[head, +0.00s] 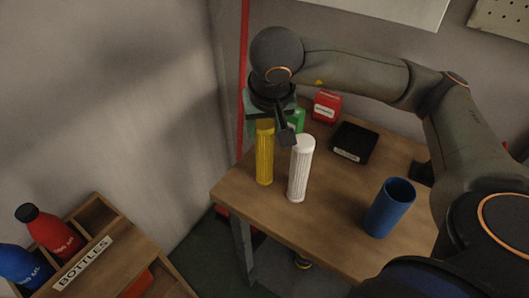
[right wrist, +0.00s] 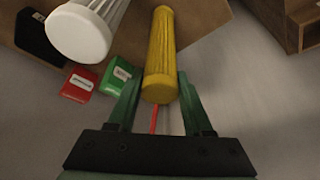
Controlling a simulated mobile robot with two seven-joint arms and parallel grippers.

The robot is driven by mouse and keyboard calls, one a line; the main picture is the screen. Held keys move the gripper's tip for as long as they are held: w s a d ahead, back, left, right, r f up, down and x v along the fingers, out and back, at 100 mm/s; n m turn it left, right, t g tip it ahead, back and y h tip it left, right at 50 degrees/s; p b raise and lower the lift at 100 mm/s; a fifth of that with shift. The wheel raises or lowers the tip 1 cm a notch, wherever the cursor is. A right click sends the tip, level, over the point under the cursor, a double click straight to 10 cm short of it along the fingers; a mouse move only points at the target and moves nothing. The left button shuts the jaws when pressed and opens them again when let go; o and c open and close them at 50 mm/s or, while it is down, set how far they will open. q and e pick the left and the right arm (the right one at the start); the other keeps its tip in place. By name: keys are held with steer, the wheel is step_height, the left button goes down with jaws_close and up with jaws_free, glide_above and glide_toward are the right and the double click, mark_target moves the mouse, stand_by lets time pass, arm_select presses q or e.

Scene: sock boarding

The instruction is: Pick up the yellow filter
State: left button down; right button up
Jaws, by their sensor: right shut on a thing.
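The yellow filter (head: 265,155) is a ribbed yellow cylinder standing upright near the left edge of the wooden table in the head view. In the right wrist view the yellow filter (right wrist: 159,50) lies between the green fingers of my right gripper (right wrist: 158,95), which is shut on it near its top end. In the head view my right gripper (head: 272,115) is above the filter, and its fingers are partly hidden. I cannot tell whether the filter's base touches the table. My left gripper is not in view.
A white ribbed filter (head: 300,170) stands close to the right of the yellow one. A blue cup (head: 390,208), black tray (head: 353,143), red box (head: 327,106) and green box (head: 297,121) are on the table (head: 330,215). A bottle rack (head: 105,262) is at lower left.

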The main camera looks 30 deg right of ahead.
jaws_close()
steer(key=shift+r, duration=0.1)
